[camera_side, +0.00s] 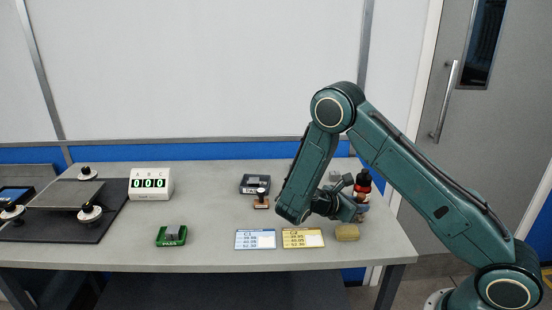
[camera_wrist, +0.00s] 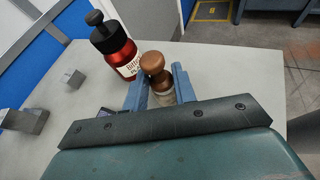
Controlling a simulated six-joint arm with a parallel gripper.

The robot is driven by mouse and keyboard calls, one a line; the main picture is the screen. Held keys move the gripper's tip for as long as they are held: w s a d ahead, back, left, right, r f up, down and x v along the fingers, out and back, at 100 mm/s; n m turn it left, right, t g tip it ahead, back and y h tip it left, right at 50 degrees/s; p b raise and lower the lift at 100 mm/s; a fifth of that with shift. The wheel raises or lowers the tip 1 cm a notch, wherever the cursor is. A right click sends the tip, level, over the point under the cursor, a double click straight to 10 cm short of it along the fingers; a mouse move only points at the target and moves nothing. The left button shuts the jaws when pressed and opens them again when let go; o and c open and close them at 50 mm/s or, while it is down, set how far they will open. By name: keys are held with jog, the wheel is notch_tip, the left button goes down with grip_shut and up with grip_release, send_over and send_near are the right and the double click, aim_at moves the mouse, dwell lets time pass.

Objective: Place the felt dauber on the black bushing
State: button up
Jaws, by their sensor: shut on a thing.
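My gripper (camera_wrist: 160,88) shows its two blue fingers in the wrist view, shut on a brown-knobbed piece with a pale lower body, which looks like the felt dauber (camera_wrist: 153,63). The dauber stands upright between the fingers, close beside a red bottle; I cannot tell whether its base touches the bench. In the side view my gripper (camera_side: 345,206) is at the right end of the bench, partly behind my forearm. I cannot pick out the black bushing with certainty. A small black-topped piece with a brown base (camera_side: 261,199) stands near the bench's middle.
The red bottle with a black cap (camera_wrist: 116,48) stands beside the gripper. Two cards (camera_side: 255,239), a green device (camera_side: 171,236), a dark box (camera_side: 254,183) and a counter (camera_side: 150,184) are leftward. Bare bench lies between them.

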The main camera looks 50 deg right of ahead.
jog(key=shift+f, duration=0.2)
jog(key=o, duration=1)
jog(key=shift+c, duration=0.2)
jog(key=shift+r, duration=0.1)
jog(key=shift+a+r, duration=0.1)
jog(key=shift+a, duration=0.05)
jog(key=v, duration=1.1)
jog(key=shift+a, duration=0.35)
jog(key=shift+w+r, duration=0.1)
jog(key=shift+r, duration=0.1)
